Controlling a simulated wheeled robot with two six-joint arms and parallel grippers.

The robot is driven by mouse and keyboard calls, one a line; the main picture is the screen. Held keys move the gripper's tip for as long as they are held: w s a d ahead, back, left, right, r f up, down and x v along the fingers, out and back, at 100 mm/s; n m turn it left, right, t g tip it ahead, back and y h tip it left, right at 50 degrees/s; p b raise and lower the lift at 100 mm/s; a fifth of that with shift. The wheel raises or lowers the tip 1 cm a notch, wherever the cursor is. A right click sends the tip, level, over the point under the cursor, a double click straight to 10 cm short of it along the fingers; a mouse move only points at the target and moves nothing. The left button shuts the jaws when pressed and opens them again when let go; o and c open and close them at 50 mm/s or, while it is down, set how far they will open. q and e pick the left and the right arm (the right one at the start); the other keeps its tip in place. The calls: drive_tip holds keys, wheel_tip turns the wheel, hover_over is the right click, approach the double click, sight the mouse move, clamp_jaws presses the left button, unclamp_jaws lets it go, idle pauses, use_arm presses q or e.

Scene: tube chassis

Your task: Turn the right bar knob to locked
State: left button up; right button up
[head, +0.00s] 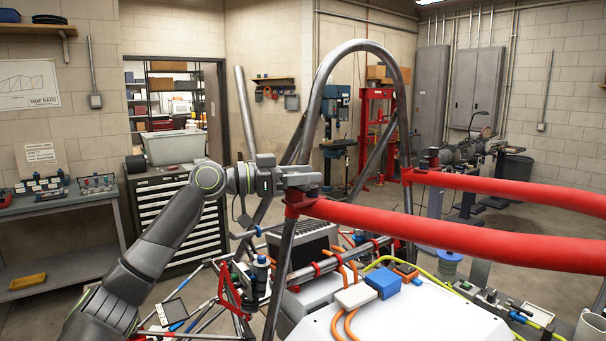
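Two red side bars run in from the right to a grey tube hoop. The nearer bar (450,232) ends at a red bracket (297,203) on the hoop's near leg. My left gripper (305,181) is level, just above the nearer bar's bracket. Its fingers cover the top of that bracket, so any knob there is hidden. I cannot tell whether the fingers hold anything. My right gripper is out of view.
The grey tube hoop (328,75) rises close beside my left gripper. Below are a white panel (420,315), orange cables and a blue box (383,283). A drawer cabinet (172,212) and a workbench (70,204) stand to the left.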

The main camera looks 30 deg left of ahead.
use_arm(q)
drive_tip(key=c, duration=0.8)
